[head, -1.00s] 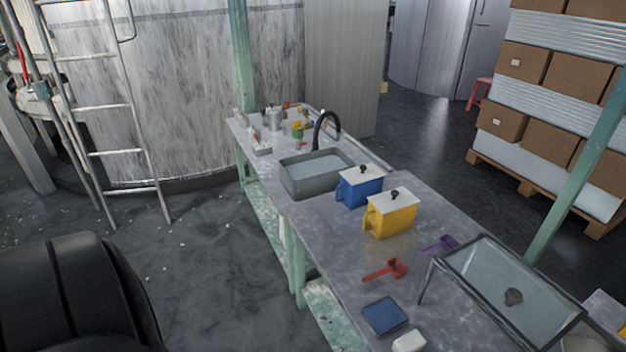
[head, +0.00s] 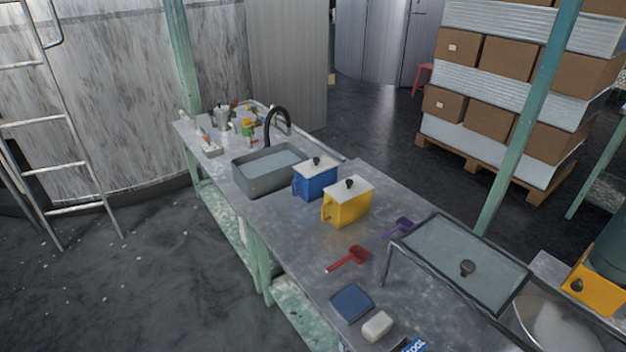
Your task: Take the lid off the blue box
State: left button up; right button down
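The blue box (head: 316,184) stands on the grey workbench, between the sink and a yellow box. Its white lid (head: 315,165) with a dark round knob (head: 316,160) sits on top. A handle shows on the box's left side. The yellow box (head: 347,207) beside it has a similar white lid (head: 349,188) with a dark knob. Neither of my grippers is in view.
The bench (head: 300,236) also holds a sink (head: 267,171) with a black tap, a red scoop (head: 348,259), a purple scoop (head: 398,228), a blue pad (head: 351,303), a white block (head: 377,326) and a glass-topped frame (head: 463,254). Open floor (head: 150,270) lies left of the bench.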

aim_at(312, 167)
jog(key=i+j+z, duration=0.1)
jog(key=i+j, duration=0.15)
jog(key=i+j+z, duration=0.1)
jog(key=i+j, duration=0.15)
jog(key=j, duration=0.15)
jog(key=i+j+z, duration=0.1)
jog(key=j, duration=0.3)
jog(key=i, duration=0.1)
